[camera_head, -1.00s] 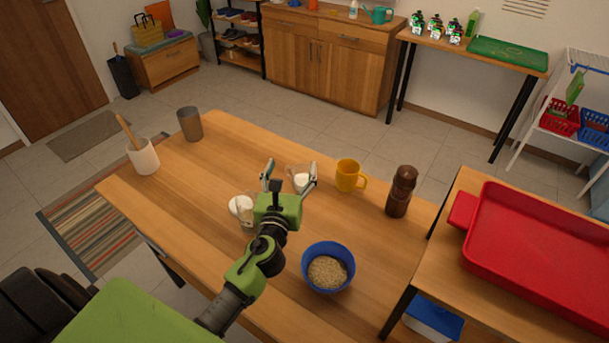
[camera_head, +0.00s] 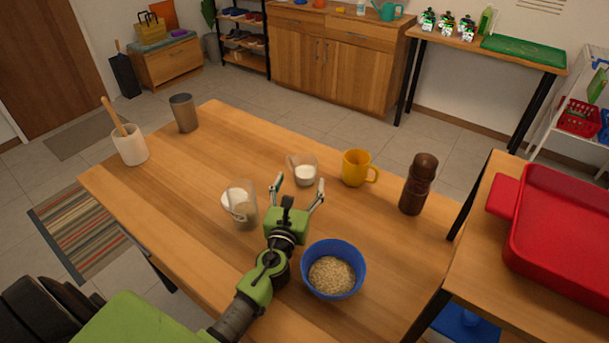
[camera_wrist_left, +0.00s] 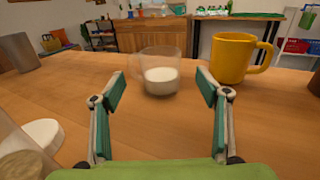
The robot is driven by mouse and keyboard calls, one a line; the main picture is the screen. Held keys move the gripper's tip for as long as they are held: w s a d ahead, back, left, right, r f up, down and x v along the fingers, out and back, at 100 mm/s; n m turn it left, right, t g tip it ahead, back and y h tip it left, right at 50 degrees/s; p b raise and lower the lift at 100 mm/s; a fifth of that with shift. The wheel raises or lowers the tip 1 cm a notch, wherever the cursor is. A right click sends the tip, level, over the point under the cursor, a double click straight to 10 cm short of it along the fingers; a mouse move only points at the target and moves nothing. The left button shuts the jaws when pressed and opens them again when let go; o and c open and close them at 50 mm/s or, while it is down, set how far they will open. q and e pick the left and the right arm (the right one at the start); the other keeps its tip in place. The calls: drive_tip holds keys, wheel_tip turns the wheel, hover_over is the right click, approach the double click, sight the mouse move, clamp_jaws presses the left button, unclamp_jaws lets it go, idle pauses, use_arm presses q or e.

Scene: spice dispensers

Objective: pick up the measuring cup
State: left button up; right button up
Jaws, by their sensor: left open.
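The measuring cup (camera_head: 302,170) is a small clear cup with white contents, upright on the wooden table. My left gripper (camera_head: 298,187) is open and empty on the near side of it, fingers pointing at it. In the left wrist view the cup (camera_wrist_left: 161,75) stands just beyond and between the two spread fingertips (camera_wrist_left: 162,86). No contact with the cup shows. My right gripper is in neither view.
A yellow mug (camera_head: 356,168) stands close right of the cup. A clear jar (camera_head: 243,206) and a white round piece stand to its left. A blue bowl of grains (camera_head: 333,270) is beside my left arm. A brown pepper mill (camera_head: 418,184) stands further right.

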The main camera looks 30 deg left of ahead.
sight(303, 174)
use_arm(q)
drive_tip(key=x, duration=0.6)
drive_tip(key=shift+w+f, duration=0.1)
drive_tip(key=c, duration=1.3)
